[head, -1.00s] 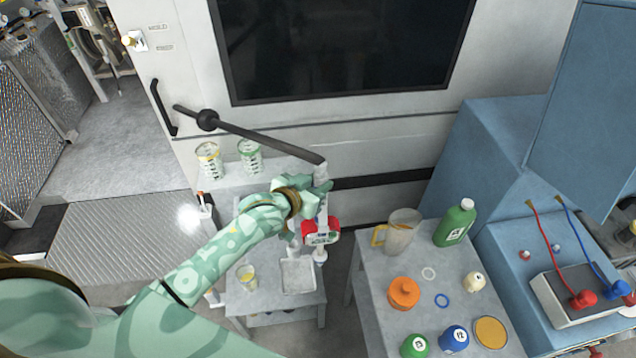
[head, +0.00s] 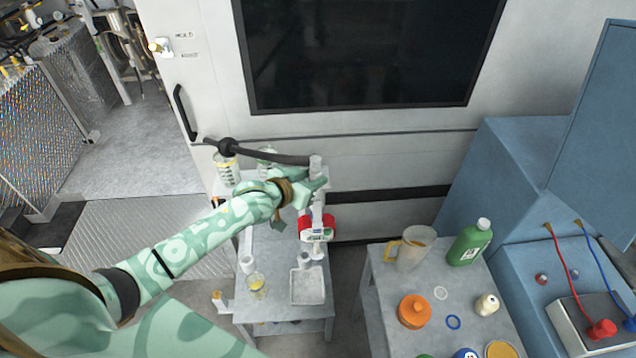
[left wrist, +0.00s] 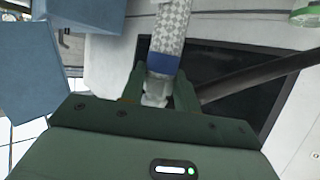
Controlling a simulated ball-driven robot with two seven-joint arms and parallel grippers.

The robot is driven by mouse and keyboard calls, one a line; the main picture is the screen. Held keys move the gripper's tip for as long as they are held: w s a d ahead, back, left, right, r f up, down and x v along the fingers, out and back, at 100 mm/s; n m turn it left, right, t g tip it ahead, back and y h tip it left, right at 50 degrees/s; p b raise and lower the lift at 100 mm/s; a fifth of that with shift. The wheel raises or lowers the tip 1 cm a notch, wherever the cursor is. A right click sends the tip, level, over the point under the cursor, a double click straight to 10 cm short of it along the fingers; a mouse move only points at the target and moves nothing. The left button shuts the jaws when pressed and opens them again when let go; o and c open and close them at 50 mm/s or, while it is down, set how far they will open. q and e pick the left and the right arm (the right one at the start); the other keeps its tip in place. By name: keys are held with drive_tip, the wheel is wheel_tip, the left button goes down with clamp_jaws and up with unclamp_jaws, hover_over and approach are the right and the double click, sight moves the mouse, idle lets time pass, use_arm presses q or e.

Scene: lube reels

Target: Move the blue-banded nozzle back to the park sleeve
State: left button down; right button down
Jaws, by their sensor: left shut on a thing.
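My left gripper (head: 312,188) is shut on the blue-banded nozzle, held above the back of the small grey cart (head: 260,312). In the left wrist view the nozzle's blue band (left wrist: 164,64) shows just above the left gripper's fingers (left wrist: 158,88), with a pale checkered body above it and a pale part between the fingers. In the head view a pale upright end (head: 316,165) shows above the fingers, and a red-and-white part (head: 317,229) hangs below. Short white cylinders (head: 246,263) (head: 304,260) stand on the cart; I cannot tell which is the park sleeve. My right gripper is not in view.
A dark hose (head: 270,152) with a ball runs left from the nozzle. A yellow-bottomed cup (head: 257,287) and a pale tray (head: 308,287) are on the cart. The right table holds a jug (head: 412,249), green bottle (head: 470,243) and orange container (head: 413,311).

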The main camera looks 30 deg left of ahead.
use_arm(q)
drive_tip(key=w+a+b, duration=0.2)
drive_tip(key=a, duration=0.4)
idle(0.5)
drive_tip(key=shift+d+f, duration=0.1)
drive_tip(key=shift+f, duration=0.2)
drive_tip(key=shift+r+p, duration=0.1)
drive_tip(key=shift+p, duration=0.2)
drive_tip(key=shift+f, duration=0.25)
drive_tip(key=shift+f+b, duration=0.8)
drive_tip(key=shift+f, duration=0.2)
drive_tip(key=shift+f, duration=0.1)
